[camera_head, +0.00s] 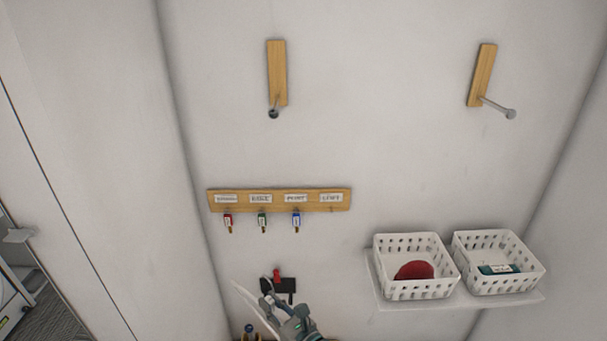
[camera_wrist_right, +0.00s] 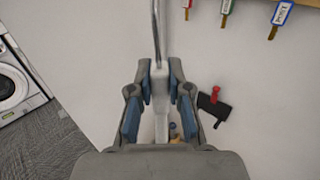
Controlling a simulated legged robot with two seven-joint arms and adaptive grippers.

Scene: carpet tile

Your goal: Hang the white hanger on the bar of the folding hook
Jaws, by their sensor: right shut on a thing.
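My right gripper (camera_head: 275,303) is low in the head view, in front of the wall. In the right wrist view its blue-padded fingers (camera_wrist_right: 160,86) are shut on the white hanger (camera_wrist_right: 156,35), a thin pale piece running up from between them. In the head view the hanger (camera_head: 252,305) is a slanted white shape beside the fingers; part of it is hidden. Higher on the wall are two wooden strips with metal bars: a left one (camera_head: 277,72), its bar pointing toward me, and a right one (camera_head: 482,75), its bar reaching right. The hanger is well below both, touching neither.
A wooden key rack (camera_head: 280,200) with several labels and hanging keys is above the gripper. A black plate (camera_head: 287,286) with a red piece is right behind it. A shelf (camera_head: 455,300) at right carries two white baskets. Wall between rack and strips is clear.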

